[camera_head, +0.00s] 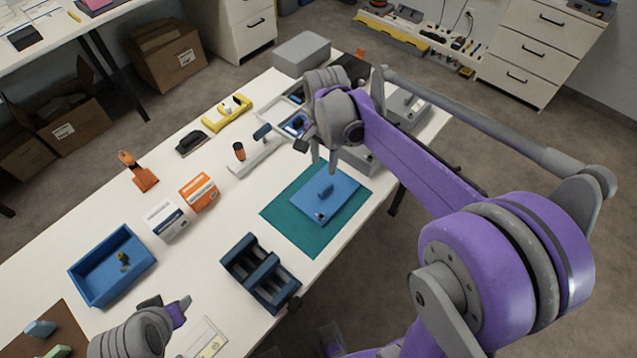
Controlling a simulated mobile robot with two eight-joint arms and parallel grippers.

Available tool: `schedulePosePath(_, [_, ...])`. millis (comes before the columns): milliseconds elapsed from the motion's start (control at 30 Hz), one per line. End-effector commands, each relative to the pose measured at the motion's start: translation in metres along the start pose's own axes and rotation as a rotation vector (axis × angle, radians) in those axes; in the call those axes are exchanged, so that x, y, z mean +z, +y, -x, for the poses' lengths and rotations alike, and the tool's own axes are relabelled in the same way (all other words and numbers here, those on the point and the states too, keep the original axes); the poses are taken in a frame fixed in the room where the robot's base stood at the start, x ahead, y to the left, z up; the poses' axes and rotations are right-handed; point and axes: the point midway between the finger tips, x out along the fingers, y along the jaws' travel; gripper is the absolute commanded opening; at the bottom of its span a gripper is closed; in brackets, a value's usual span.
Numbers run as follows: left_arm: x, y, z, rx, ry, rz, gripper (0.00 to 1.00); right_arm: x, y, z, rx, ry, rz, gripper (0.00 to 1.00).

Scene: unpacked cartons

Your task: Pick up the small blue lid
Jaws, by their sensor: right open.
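A flat blue lid (340,203) with a small raised blue handle in its middle lies on a green mat (282,222) on the white table. A small dark round spot shows near its lower left edge. My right gripper (324,164) points down over the far part of the lid, with its two fingers apart and nothing between them. It looks to be above the handle, apart from it. My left gripper (172,304) is low at the left near the table's front, seen from behind; its finger opening is unclear.
A dark blue slotted rack (262,272) stands left of the mat. A blue bin (95,290), an orange-and-white box (199,192) and a white box (165,220) stand farther left. Grey cases and trays crowd the table's far end behind my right gripper.

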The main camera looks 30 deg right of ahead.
Motion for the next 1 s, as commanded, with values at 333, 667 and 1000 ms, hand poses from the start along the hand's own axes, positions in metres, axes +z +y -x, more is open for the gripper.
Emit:
schedulePosePath(333, [0.004, 0.0, -0.004, 0.0, -0.003, 0.0, 0.5, 0.0, 0.0, -0.049, 0.0, 0.0, -0.001, 0.53])
schedulePosePath(667, [0.004, 0.0, -0.005, 0.0, -0.003, 0.0, 0.5, 0.0, 0.005, -0.086, 0.0, 0.0, -0.001, 0.53])
schedulePosePath(1000, [0.005, 0.0, -0.006, 0.0, -0.004, 0.0, 0.5, 0.0, 0.005, -0.106, 0.0, 0.0, 0.0, 0.53])
